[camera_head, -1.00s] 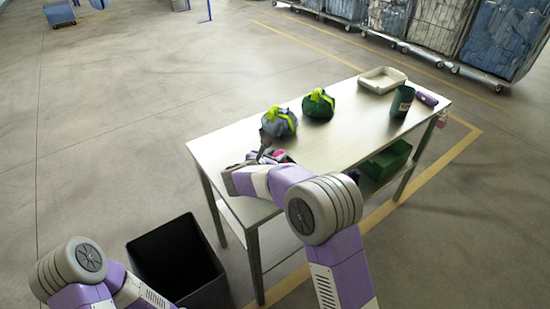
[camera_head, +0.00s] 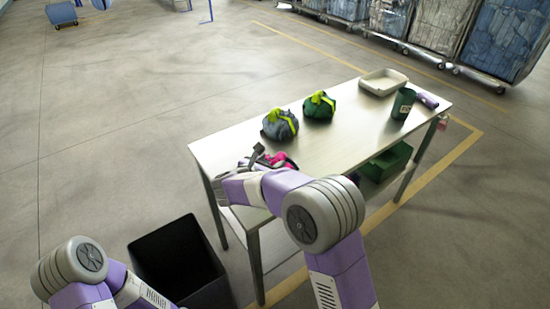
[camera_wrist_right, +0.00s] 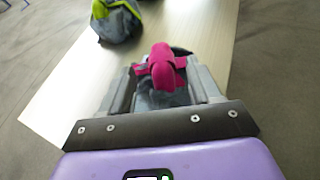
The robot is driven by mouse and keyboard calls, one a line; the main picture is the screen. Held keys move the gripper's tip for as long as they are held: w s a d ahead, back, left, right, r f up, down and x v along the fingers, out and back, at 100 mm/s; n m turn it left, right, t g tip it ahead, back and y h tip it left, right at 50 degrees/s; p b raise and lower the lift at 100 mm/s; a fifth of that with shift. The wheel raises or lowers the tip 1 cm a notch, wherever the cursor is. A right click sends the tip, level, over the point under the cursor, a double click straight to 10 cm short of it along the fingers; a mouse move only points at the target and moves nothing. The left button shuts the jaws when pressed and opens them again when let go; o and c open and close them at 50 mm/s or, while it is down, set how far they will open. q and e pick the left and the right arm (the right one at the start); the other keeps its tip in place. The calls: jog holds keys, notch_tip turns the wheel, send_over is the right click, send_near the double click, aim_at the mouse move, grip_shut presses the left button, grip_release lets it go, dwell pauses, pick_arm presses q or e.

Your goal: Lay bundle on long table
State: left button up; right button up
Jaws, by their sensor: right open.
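A dark bundle with a pink strap (camera_head: 281,161) is at the table's near-left part, partly hidden by my right gripper (camera_head: 257,155). In the right wrist view this bundle (camera_wrist_right: 163,68) sits between the open fingers of the right gripper (camera_wrist_right: 162,76); I cannot tell whether they touch it. It appears to lie on the long table (camera_head: 345,145). A grey-blue bundle with a lime strap (camera_head: 280,125) and a green bundle with a lime strap (camera_head: 319,105) sit farther back on the table. My left gripper is out of view.
A pale tray (camera_head: 383,81), a dark green cup (camera_head: 403,103) and a purple item (camera_head: 428,99) stand at the table's far right. A green crate (camera_head: 387,161) is on the lower shelf. A black bin (camera_head: 178,264) stands on the floor at the left.

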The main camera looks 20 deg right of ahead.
jog(key=p+v, duration=0.1)
jog(key=v, duration=0.6)
jog(key=shift+s+a, duration=0.15)
jog(key=shift+r, duration=0.1)
